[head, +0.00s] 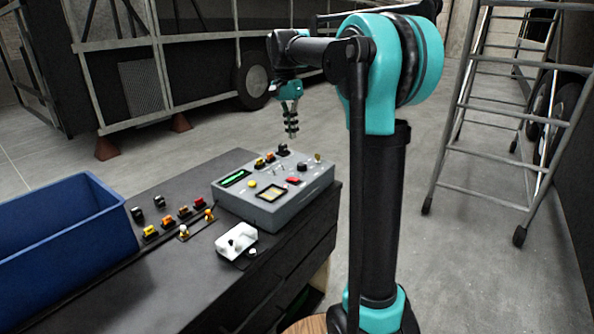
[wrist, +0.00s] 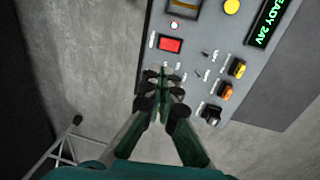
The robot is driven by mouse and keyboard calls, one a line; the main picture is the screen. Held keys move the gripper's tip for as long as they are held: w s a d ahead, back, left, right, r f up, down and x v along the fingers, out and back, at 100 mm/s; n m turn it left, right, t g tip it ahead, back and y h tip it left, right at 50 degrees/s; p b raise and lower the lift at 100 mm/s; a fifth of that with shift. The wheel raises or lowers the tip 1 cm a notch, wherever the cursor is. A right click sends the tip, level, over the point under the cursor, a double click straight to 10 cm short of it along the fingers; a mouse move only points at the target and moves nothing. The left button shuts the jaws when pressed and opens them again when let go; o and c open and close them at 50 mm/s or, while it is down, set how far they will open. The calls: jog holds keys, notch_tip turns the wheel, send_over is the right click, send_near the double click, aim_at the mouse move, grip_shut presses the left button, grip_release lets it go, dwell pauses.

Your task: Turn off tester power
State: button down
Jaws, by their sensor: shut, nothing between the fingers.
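The tester is a grey box (head: 292,207) on the dark bench, and its panel also shows in the wrist view (wrist: 208,42). A red rectangular switch (head: 293,180) is on the panel; in the wrist view this switch (wrist: 171,44) lies just past my fingertips, with a small lit red lamp (wrist: 174,25) beside it. A green display (head: 235,178) is lit and reads "...EADY 24V" in the wrist view (wrist: 268,22). My gripper (head: 291,132) points down above the box's far side. In the wrist view its fingertips (wrist: 162,80) are together, empty, and hide part of the panel edge.
Yellow (wrist: 237,69), orange (wrist: 226,91) and black (wrist: 211,114) connectors stand on the panel near the gripper. A blue bin (head: 65,235), a white block (head: 236,241) and several loose connectors are on the bench. A metal ladder (head: 445,150) stands at right. Floor between is clear.

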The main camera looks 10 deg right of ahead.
aim_at(298, 179)
jog(key=f, duration=0.4)
jog(key=s+d+f, duration=0.1)
jog(key=f, duration=0.9)
jog(key=shift+s+d, duration=0.2)
jog(key=shift+s+d+f+t+y, duration=0.2)
jog(key=shift+f+t+y, duration=0.15)
jog(key=shift+t+y, duration=0.05)
jog(key=shift+w, duration=0.1)
jog(key=shift+a, duration=0.15)
jog(key=shift+w+a+r, duration=0.3)
jog(key=shift+w+a, duration=0.15)
jog(key=shift+w, duration=0.05)
